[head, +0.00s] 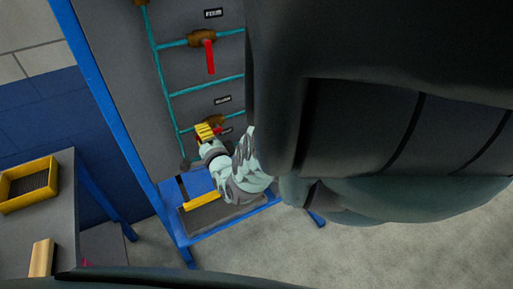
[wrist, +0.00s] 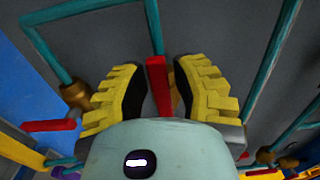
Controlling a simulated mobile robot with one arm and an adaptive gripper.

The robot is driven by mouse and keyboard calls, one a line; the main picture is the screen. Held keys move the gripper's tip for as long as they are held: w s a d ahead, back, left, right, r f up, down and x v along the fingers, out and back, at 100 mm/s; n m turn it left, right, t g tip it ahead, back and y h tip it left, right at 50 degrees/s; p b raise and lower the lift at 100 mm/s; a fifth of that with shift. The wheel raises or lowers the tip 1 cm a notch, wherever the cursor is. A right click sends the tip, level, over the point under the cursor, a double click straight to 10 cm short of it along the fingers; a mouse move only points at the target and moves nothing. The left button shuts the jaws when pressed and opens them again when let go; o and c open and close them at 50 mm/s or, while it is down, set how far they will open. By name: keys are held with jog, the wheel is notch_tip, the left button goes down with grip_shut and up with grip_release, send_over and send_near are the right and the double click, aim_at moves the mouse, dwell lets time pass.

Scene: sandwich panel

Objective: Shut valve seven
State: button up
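My gripper (wrist: 160,65) points at the panel, its yellow, black-padded fingers standing apart on either side of a red valve handle (wrist: 159,88). Narrow gaps show between pads and handle, so it looks open. The handle runs lengthwise between the fingers, below a teal pipe; its lower end is hidden by my gripper's body. In the head view my gripper (head: 207,132) is at the lower brass valve (head: 215,120), and covers most of that handle. A label (head: 222,99) sits above it, too small to read, so I cannot tell which valve is seven.
An upper valve (head: 202,38) has its red handle hanging down across its pipe. In the wrist view another brass valve (wrist: 76,95) with a red handle is at left, and more brass fittings (wrist: 280,158) at lower right. A table with a yellow bin (head: 28,184) stands left.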

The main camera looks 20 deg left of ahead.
grip_shut()
jog(key=shift+d+f, duration=0.1)
jog(key=shift+f, duration=0.1)
jog(key=f+n+b, duration=0.1)
jog(key=n, duration=0.2)
jog(key=shift+w+d+f, duration=0.1)
jog(key=shift+f, duration=0.05)
jog(key=shift+w+d+f+n+b, duration=0.5)
jog(key=shift+w+f+n+b, duration=0.1)
jog(key=shift+n, duration=1.9)
jog(key=shift+w+d+f+n+b, duration=0.5)
jog(key=shift+w+f+n+b, duration=0.15)
jog(key=shift+n, duration=1.85)
jog(key=shift+w+d+f+n+b, duration=0.5)
jog(key=shift+w+f+n+b, duration=0.1)
jog(key=shift+n, duration=1.9)
jog(key=shift+o, duration=2)
grip_release()
jog(key=shift+r, duration=0.15)
